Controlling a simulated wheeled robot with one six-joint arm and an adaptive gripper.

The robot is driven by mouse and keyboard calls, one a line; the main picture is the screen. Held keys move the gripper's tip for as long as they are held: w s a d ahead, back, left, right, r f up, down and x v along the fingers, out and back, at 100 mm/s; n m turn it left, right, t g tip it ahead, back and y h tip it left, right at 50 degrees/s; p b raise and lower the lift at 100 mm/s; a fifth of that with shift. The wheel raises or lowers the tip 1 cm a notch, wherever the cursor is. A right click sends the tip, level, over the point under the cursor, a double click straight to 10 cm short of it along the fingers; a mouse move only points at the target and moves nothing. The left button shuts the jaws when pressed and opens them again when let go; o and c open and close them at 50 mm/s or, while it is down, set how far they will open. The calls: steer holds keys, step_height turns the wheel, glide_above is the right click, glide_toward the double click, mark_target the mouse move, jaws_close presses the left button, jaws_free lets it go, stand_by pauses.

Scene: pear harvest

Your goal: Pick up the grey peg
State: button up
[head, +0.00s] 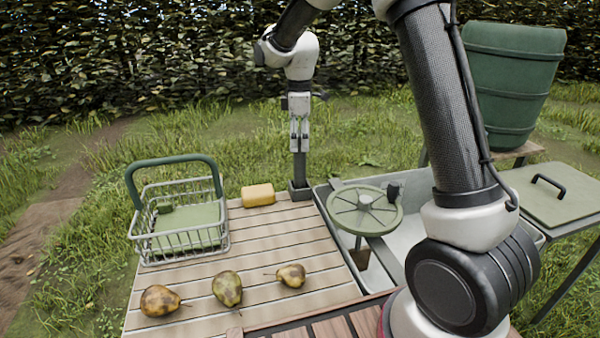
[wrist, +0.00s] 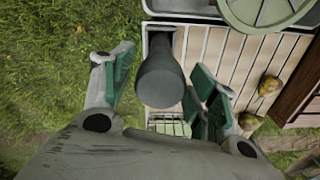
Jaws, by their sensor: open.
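The grey peg (head: 299,170) stands upright in a dark square holder (head: 300,192) at the far edge of the slatted table. My gripper (head: 299,148) points straight down over it, with its fingers apart. In the wrist view the peg's rounded top (wrist: 160,85) shows between the two green finger pads, with space on both sides. The pads do not appear to touch it. How far the peg's top reaches between the fingers is hard to tell.
A wire basket (head: 140,246) with a green handle and a yellow block (head: 258,195) stand left of the peg. A green spoked wheel (head: 365,209) over a metal basin is close on the right. Several pears (head: 227,288) lie at the table's near side.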

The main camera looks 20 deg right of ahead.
mark_target(300, 152)
step_height(300, 152, down, 5)
steer(key=shift+d+r, duration=0.1)
jaws_close()
stand_by(0.3)
